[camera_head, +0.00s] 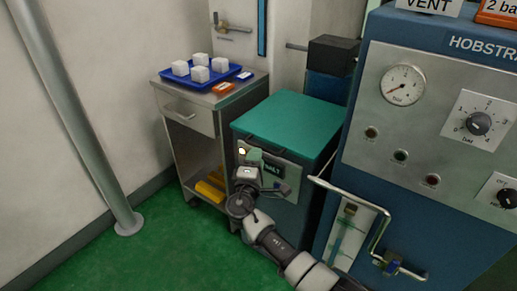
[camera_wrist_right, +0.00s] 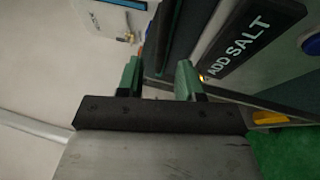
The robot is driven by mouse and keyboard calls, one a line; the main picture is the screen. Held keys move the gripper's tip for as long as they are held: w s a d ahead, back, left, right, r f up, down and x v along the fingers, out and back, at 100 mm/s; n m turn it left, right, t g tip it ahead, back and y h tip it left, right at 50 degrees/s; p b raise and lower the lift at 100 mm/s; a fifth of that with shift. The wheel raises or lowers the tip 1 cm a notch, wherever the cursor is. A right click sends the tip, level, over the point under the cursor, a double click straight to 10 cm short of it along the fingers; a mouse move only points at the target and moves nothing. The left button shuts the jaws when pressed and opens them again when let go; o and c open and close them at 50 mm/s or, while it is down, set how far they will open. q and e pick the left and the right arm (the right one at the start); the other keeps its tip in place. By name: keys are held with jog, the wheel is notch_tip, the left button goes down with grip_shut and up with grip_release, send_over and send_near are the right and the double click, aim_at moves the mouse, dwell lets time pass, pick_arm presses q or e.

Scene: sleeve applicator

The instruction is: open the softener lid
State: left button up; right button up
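The softener is a dark cabinet (camera_head: 298,205) with a flat teal lid (camera_head: 290,118), which lies shut on top. A dark handle (camera_head: 285,150) runs along the lid's front edge, partly hidden by my gripper. My right gripper (camera_head: 252,153) is at the front left of the cabinet, close to that edge. In the right wrist view its two green fingertips (camera_wrist_right: 159,78) stand apart, with the lid's edge close by; contact cannot be told. An "ADD SALT" label (camera_wrist_right: 242,38) is on the cabinet front. My left gripper is not in view.
A steel cart (camera_head: 185,125) left of the softener carries a blue tray (camera_head: 225,72) with several white blocks. A blue control panel cabinet (camera_head: 420,120) with a bent pipe (camera_head: 376,225) stands close on the right. Green floor (camera_head: 165,235) is clear at front left.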

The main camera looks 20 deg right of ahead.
jog(key=shift+x, duration=2.4)
grip_shut()
